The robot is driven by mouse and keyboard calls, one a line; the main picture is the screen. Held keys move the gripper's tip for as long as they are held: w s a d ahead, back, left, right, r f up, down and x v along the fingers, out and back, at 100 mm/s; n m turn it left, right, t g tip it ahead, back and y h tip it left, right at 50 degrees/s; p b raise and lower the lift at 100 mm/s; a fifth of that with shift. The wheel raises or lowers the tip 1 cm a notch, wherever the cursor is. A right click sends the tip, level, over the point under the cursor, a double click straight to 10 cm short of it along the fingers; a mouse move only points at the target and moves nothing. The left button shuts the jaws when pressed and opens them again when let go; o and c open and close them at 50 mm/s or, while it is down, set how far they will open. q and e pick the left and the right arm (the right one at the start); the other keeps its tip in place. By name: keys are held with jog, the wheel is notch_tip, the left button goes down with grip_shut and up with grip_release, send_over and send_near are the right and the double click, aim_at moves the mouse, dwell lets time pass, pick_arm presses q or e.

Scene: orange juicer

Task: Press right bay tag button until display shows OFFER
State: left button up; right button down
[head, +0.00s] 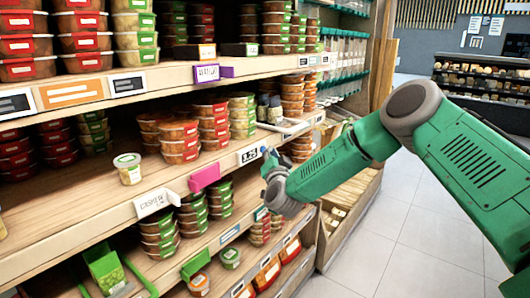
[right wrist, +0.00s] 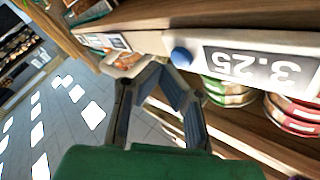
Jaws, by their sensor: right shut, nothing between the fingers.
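The right bay tag (head: 248,155) is a white and grey price tag on the middle shelf's front edge, and its display reads 3.25. In the right wrist view the tag (right wrist: 255,66) appears upside down, with a round blue button (right wrist: 181,56) at its left end. My right gripper (head: 267,160) is just below and right of the tag in the head view. In the right wrist view its fingertips (right wrist: 159,68) meet, empty, close beside the button; I cannot tell whether they touch it. My left gripper is not in view.
Shelves hold stacked tubs above and below the tag. A pink tag (head: 204,176), a white tag (head: 155,201) and a purple tag (head: 207,72) stick out from shelf edges. A single tub (head: 129,169) stands on the middle shelf. Tiled floor (head: 400,225) is open at right.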

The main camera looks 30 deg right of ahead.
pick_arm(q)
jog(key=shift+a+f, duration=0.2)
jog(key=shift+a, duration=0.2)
pick_arm(e)
jog(key=shift+w+a+r, duration=0.2)
jog(key=shift+a+r, duration=0.05)
jog(key=shift+a, duration=0.35)
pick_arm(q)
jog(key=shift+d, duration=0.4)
pick_arm(e)
jog(key=shift+w+d+f, duration=0.1)
jog(key=shift+d+f, duration=0.1)
jog(key=shift+d, duration=0.2)
